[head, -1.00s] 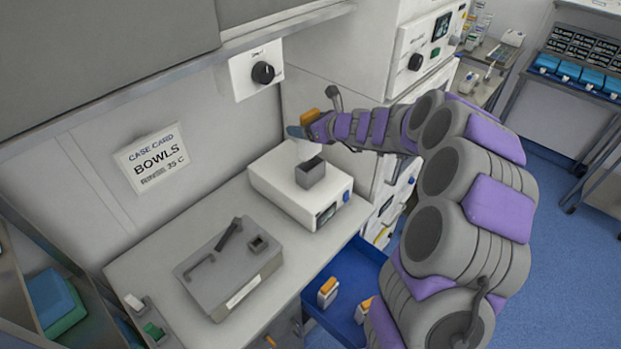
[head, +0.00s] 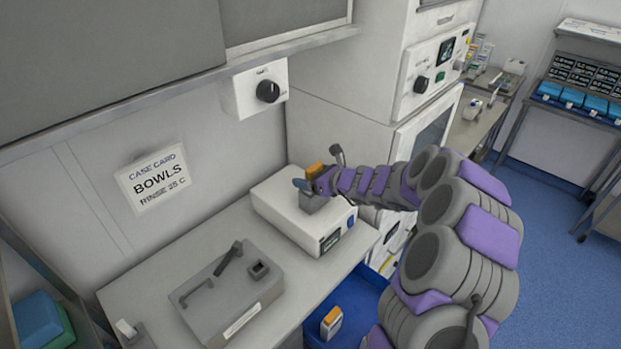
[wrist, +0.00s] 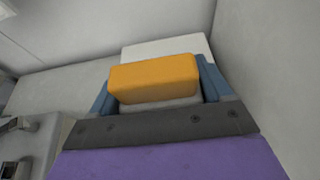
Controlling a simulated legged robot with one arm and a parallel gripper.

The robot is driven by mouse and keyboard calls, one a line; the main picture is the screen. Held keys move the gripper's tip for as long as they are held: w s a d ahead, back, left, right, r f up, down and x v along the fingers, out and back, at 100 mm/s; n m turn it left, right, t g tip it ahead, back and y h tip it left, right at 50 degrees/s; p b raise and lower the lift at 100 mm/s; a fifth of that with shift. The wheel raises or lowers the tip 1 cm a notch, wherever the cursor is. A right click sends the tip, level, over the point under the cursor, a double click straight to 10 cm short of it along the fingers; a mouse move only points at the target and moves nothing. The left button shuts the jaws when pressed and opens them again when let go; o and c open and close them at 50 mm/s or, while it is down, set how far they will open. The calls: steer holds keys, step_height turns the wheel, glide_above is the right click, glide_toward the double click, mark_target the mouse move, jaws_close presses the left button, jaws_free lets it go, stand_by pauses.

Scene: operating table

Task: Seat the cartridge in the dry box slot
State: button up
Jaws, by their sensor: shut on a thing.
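The cartridge has an orange cap (head: 312,172), also large in the wrist view (wrist: 155,78). My gripper (head: 303,184) is shut on it, with blue fingers on both sides of the cap in the wrist view. The cartridge is at the grey square holder (head: 313,204) on top of the white box unit (head: 278,213). Its lower part is hidden by the fingers and holder, so I cannot tell how deep it sits. A grey box (head: 220,310) with a handle and a small square opening (head: 260,269) stands on the counter to the left. I cannot tell which is the dry box.
An open blue drawer (head: 368,290) below the counter holds another orange-capped cartridge (head: 331,322). A wall unit with a black knob (head: 268,91) is above the white unit. A tall white cabinet (head: 345,90) stands close behind my gripper. Bare counter (head: 140,290) lies at left.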

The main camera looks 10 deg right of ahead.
steer(key=o, duration=1.1)
steer(key=shift+s+d+r, duration=0.2)
steer(key=shift+s, duration=0.05)
steer(key=p+v, duration=0.2)
steer(key=v, duration=0.9)
steer(key=s+a+r+n+g+y, duration=0.35)
steer(key=s+a+r+n, duration=0.25)
steer(key=s+a+n, duration=0.55)
steer(key=s+a+n+g+h, duration=0.2)
steer(key=s+a+n+g, duration=0.5)
steer(key=s, duration=0.4)
steer(key=s+d+n+h, duration=0.3)
steer(key=s+d, duration=0.1)
steer(key=s, duration=0.3)
steer(key=s+d+f+n+g+h, duration=0.1)
steer(key=s+d+n+h, duration=0.2)
steer(key=s, duration=0.4)
steer(key=s+d+n+g+h, duration=0.1)
steer(key=s+d+n+h, duration=0.2)
steer(key=s, duration=0.4)
steer(key=shift+s+d+f+n, duration=0.2)
steer(key=shift+d+n, duration=0.15)
steer(key=shift+d, duration=0.2)
steer(key=shift+s+d+f+n, duration=0.15)
steer(key=shift+d+n, duration=0.15)
steer(key=shift+d, duration=0.25)
